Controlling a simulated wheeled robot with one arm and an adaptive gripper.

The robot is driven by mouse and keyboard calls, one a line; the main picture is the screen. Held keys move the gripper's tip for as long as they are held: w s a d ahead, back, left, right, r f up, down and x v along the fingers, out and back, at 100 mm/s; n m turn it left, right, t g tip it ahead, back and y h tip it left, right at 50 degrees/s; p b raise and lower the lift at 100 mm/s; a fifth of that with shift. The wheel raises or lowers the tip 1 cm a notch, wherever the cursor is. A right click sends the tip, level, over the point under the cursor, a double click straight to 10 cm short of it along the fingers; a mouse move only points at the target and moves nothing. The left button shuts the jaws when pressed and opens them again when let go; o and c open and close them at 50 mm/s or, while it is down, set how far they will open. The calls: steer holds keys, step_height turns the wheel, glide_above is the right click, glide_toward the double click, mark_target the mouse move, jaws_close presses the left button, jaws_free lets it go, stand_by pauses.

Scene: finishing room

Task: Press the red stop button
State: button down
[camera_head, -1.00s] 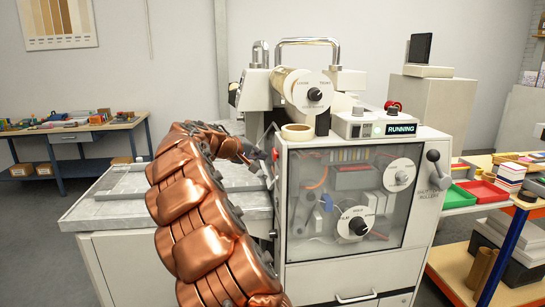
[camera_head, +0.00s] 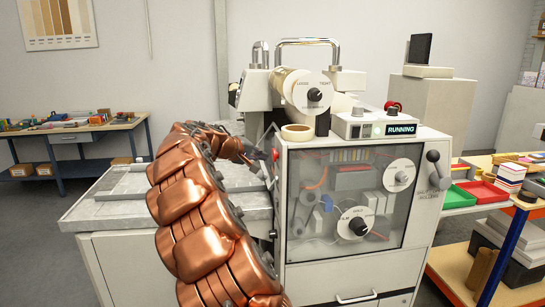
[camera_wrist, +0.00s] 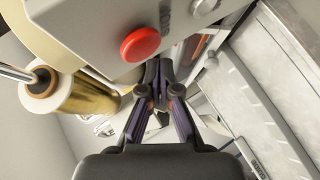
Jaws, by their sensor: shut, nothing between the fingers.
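In the wrist view the red stop button (camera_wrist: 140,44) is a round red cap on a pale machine panel, above and left of my fingertips. My gripper (camera_wrist: 163,68) is shut and empty, its dark fingers together and apart from the button in that picture. In the head view my gripper (camera_head: 266,164) is at the left front edge of the white machine (camera_head: 335,270), partly hidden by my copper arm. A small red spot shows beside it there; I cannot tell whether that is the button. A red knob (camera_head: 392,106) also shows on top of the machine.
The machine carries a lit RUNNING display (camera_head: 401,129), tape rolls (camera_head: 297,132) and a clear front door (camera_head: 325,215). A grey metal bed (camera_head: 105,205) lies to the left. A shelf with red and green trays (camera_head: 484,192) stands at the right.

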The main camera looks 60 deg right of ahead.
stand_by(0.5)
steer(key=shift+s+d, duration=0.25)
steer(key=shift+s, duration=0.05)
steer(key=shift+s+d+b, duration=0.25)
steer(key=shift+s+b, duration=0.1)
stand_by(1.1)
steer(key=shift+w+a, duration=0.5)
steer(key=shift+w, duration=0.15)
steer(key=w+a, duration=0.1)
steer(key=w, duration=0.1)
steer(key=w+a+b, duration=0.1)
steer(key=w+a, duration=0.1)
stand_by(0.7)
